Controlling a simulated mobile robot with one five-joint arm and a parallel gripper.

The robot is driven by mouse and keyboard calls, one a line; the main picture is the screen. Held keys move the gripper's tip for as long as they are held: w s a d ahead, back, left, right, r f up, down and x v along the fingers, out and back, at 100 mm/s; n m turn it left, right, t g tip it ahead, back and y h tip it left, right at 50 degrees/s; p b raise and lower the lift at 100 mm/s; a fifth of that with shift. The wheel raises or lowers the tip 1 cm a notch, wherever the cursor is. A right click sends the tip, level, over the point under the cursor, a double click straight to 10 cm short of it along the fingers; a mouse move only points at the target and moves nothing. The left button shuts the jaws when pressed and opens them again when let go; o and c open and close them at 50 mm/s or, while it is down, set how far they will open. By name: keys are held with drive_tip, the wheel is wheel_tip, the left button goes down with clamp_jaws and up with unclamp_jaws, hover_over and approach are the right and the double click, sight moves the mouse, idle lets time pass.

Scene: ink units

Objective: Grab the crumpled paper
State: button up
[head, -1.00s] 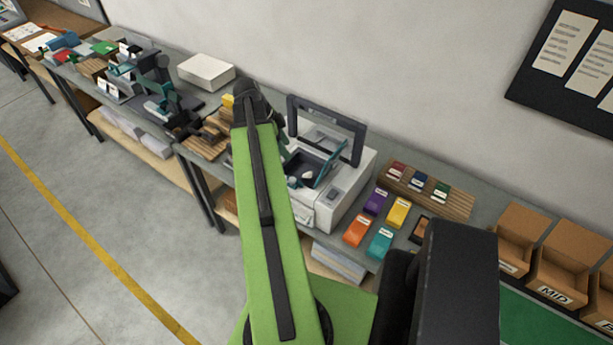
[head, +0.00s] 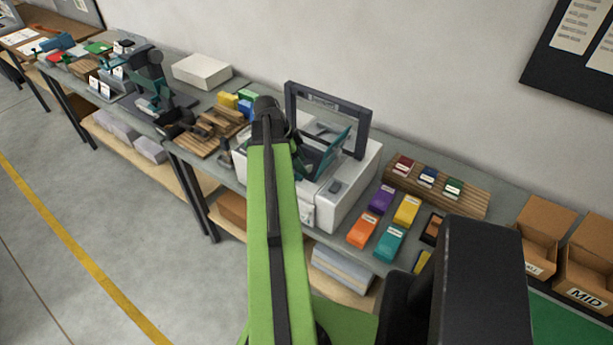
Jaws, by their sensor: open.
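I cannot make out the crumpled paper in the head view. The white printer-like machine (head: 352,192) stands on the grey bench, with its dark-framed lid (head: 364,132) raised and a teal panel (head: 334,152) tilted up over its dark opening. My green arm link covers the left part of the machine and some of its opening. My gripper is not clearly visible; the end of my arm is hidden behind this link and the dark joint at its top.
Colored cartons (head: 362,230) and a wooden rack (head: 440,188) lie right of the machine, with cardboard bins (head: 545,232) beyond. A white box (head: 202,70) and dark equipment (head: 150,85) stand to the left. Paper stacks (head: 342,265) sit on the lower shelf. The floor at left is clear.

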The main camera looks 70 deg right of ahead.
drive_tip(key=shift+b+x, duration=0.45)
drive_tip(key=shift+x, duration=0.7)
drive_tip(key=shift+r, duration=0.15)
drive_tip(key=shift+c, duration=0.2)
drive_tip(key=shift+w, duration=0.1)
clamp_jaws()
wheel_tip(320, 180, up, 10)
drive_tip(key=p, duration=1)
